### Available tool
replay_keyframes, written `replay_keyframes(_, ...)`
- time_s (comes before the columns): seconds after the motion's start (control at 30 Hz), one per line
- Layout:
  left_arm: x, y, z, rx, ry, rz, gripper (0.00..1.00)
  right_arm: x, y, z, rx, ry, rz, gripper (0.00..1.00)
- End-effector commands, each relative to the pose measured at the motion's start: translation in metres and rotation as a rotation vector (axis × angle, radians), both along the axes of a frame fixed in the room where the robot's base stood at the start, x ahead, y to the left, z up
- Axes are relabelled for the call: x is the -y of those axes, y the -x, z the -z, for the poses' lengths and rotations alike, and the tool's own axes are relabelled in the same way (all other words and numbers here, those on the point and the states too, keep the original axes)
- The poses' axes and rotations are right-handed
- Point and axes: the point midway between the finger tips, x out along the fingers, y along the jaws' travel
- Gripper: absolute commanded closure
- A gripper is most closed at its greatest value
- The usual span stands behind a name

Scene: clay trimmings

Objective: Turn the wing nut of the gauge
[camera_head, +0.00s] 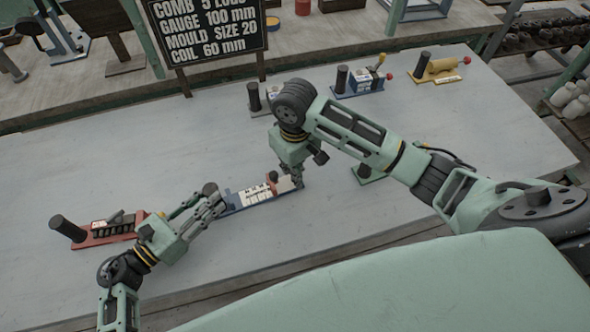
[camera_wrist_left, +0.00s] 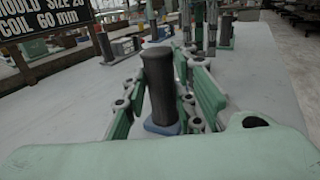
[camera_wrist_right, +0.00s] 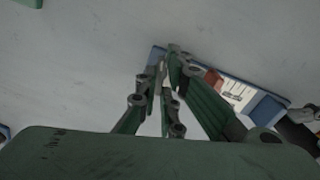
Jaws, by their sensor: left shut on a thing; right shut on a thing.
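The gauge (camera_head: 262,193) lies on the grey table, with a blue base, a white scale and a reddish-brown part near its right end. Its dark upright handle (camera_wrist_left: 160,85) stands at the left end. My left gripper (camera_head: 212,199) is shut around this handle. My right gripper (camera_head: 298,180) points down at the gauge's right end, its fingers closed together there. The blue base and scale also show in the right wrist view (camera_wrist_right: 240,93), beside the fingers. The wing nut is mostly hidden between my right fingertips, so its angle cannot be told.
A red tool (camera_head: 105,232) with a dark handle lies left of my left gripper. A blue tool (camera_head: 360,82) and a yellow tool (camera_head: 437,68) stand at the back right. A black sign (camera_head: 207,28) reads "GAUGE 100 mm". The table's left middle is clear.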

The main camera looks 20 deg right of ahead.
Motion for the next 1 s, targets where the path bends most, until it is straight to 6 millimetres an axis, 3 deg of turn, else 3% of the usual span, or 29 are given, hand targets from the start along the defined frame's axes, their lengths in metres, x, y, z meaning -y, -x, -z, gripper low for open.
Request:
replay_keyframes(0.07,0.0,0.001,0.001,-0.002,-0.001,0.0,1.0,0.001,-0.001,0.0,0.001,0.002,0.004,1.0)
replay_keyframes(0.1,0.0,0.001,0.001,-0.002,-0.001,0.0,1.0,0.001,-0.001,0.0,0.001,0.002,0.004,0.91)
replay_keyframes(0.3,0.0,0.001,0.001,-0.003,-0.001,0.0,1.0,0.001,-0.001,0.0,0.001,0.001,0.002,0.74)
replay_keyframes(0.67,0.0,0.001,0.001,-0.002,0.0,0.0,1.0,0.0,-0.001,-0.004,0.002,0.0,0.0,0.74)
replay_keyframes(0.83,0.0,0.001,0.001,-0.002,0.0,0.0,1.0,0.0,-0.001,-0.029,0.005,-0.001,-0.002,0.74)
replay_keyframes(1.0,0.0,0.001,0.001,-0.002,0.0,0.0,1.0,0.001,-0.002,-0.068,0.007,0.001,-0.001,0.74)
